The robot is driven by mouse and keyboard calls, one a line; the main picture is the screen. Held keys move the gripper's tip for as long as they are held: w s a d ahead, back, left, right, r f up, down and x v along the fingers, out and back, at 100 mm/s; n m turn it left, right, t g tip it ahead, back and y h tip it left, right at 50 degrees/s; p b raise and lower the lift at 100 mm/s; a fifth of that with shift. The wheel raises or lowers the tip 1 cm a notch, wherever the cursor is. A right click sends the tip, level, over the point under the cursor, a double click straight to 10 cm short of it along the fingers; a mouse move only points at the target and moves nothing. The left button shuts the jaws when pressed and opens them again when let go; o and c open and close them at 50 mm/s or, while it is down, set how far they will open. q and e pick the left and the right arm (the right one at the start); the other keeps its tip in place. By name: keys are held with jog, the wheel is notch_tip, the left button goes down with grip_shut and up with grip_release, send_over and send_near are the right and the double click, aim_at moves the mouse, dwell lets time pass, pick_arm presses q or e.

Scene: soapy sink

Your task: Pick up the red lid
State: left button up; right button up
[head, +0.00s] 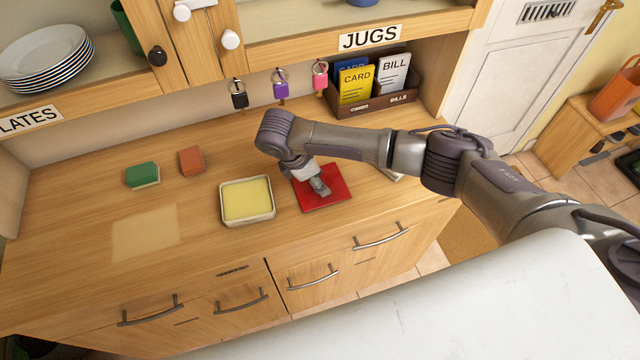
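The red lid (338,192) is a flat red square lying on the wooden counter, right of a pale square dish with yellow contents (247,200). My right gripper (321,190) points down over the middle of the lid and hides part of it. I cannot tell whether its fingers touch the lid, or whether they are open or shut. My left gripper is not in view.
A green sponge (142,175) and an orange-brown block (191,161) sit on the counter's left. A brown box of cards and bills (385,101) stands at the back. Padlocks with keys (280,84) hang on the wall. The counter's left front (60,240) is clear.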

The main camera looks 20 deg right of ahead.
grip_shut()
